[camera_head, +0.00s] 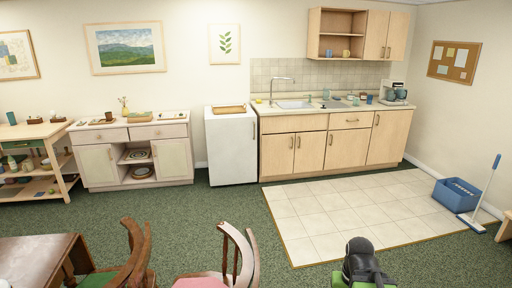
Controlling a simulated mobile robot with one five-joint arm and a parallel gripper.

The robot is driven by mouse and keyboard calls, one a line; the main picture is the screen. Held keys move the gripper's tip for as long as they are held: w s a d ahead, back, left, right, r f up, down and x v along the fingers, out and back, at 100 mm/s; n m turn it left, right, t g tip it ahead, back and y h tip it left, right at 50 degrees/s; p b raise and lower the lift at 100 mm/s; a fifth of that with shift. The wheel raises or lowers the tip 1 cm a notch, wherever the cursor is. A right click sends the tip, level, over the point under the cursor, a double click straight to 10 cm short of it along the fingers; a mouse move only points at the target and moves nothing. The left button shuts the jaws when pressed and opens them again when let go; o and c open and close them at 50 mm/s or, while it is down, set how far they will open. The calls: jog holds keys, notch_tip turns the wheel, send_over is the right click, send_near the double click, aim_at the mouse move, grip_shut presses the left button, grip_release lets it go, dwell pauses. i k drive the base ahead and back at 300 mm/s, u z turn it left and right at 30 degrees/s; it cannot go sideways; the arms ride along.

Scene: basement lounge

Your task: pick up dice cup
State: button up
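I cannot tell for sure which thing is the dice cup. A dark teal cup (11,118) stands upright on the wooden shelf table at the far left. A small blue cup (369,99) stands on the kitchen counter, left of the coffee maker. A black and green shape at the bottom edge, right of centre, looks like the end of my arm with my gripper (359,248). Its fingertips cannot be made out. It is far from both cups, with open floor between.
Wooden chairs (243,262) and a brown table (32,256) stand at the lower left. A blue bucket (455,196) and a mop (489,183) are at the right. A white fridge (232,150) stands beside the counter (315,111).

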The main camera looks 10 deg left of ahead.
aim_at(108, 115)
jog(key=z, duration=0.05)
jog(key=i, duration=4.3)
jog(key=u, duration=5.3)
jog(key=i, duration=0.1)
jog(key=z, duration=2.65)
jog(key=i, duration=6.95)
